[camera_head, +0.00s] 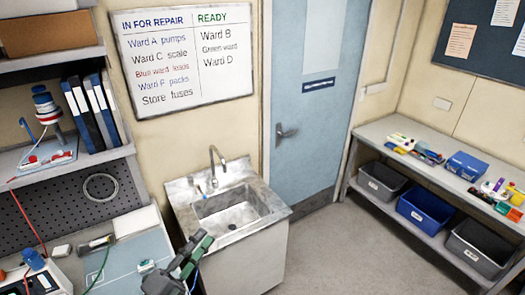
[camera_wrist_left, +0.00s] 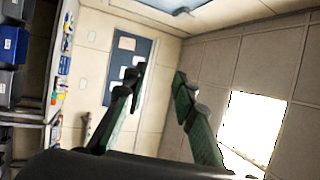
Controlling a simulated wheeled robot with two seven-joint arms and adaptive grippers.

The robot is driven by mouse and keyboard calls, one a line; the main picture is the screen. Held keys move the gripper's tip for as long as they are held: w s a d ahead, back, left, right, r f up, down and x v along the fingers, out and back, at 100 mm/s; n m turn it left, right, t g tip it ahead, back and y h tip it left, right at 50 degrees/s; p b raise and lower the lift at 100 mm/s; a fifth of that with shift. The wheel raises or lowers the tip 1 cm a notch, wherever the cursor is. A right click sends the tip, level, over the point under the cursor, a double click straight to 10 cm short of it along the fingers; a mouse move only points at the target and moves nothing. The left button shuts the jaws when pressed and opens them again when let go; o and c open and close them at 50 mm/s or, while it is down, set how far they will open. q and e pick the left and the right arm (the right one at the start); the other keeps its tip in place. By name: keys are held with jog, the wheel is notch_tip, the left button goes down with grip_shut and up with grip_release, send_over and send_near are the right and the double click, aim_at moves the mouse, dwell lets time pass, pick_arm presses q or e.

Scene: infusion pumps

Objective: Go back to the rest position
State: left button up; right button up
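My left gripper (camera_head: 192,262) shows at the bottom centre of the head view, in front of the sink cabinet and beside the workbench's right end. In the left wrist view its two green-and-black fingers (camera_wrist_left: 158,95) stand apart with nothing between them, so it is open and empty. That view looks across the room toward a wall with a dark notice board (camera_wrist_left: 128,60). My right gripper does not show in either view.
A steel sink (camera_head: 235,208) stands behind my left gripper. A workbench (camera_head: 140,255) with devices and cables is at left. A blue door (camera_head: 312,90) is at the back. A shelf bench (camera_head: 375,130) with bins stands at right. Floor (camera_head: 345,250) between is clear.

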pick_arm(q)
jog(key=w+a+f+n+t+y, duration=0.1)
jog(key=a+f+n+y, duration=0.3)
jog(key=a+n+y, duration=0.4)
jog(key=w+a+f+n+y, duration=0.1)
jog(key=a+f+n+y, duration=0.3)
jog(key=a+n+y, duration=0.4)
jog(key=s+a+f+n+g, duration=0.3)
jog(key=a+f, duration=0.1)
jog(key=f, duration=0.4)
jog(key=s+a+f+n+g, duration=0.2)
jog(key=s+a+f+g, duration=0.15)
jog(key=f, duration=0.35)
jog(key=s+d+f+n+g+h, duration=0.15)
jog(key=s+f+g, duration=0.25)
jog(key=s+f, duration=0.5)
jog(key=s+d+f+n+g+h, duration=0.1)
jog(key=s+d+f+g, duration=0.25)
jog(key=s+f, duration=0.55)
notch_tip(320, 180, down, 32)
jog(key=s+d+g+b, duration=0.1)
jog(key=s+g+b, duration=0.1)
jog(key=s+b, duration=0.15)
jog(key=s+f+g+h+b, duration=0.1)
jog(key=s+f+b, duration=0.2)
jog(key=s+f, duration=1.5)
notch_tip(320, 180, down, 4)
jog(key=shift+s+r+m+g, duration=0.1)
jog(key=shift+s+m+g, duration=0.2)
jog(key=shift+s+m, duration=0.15)
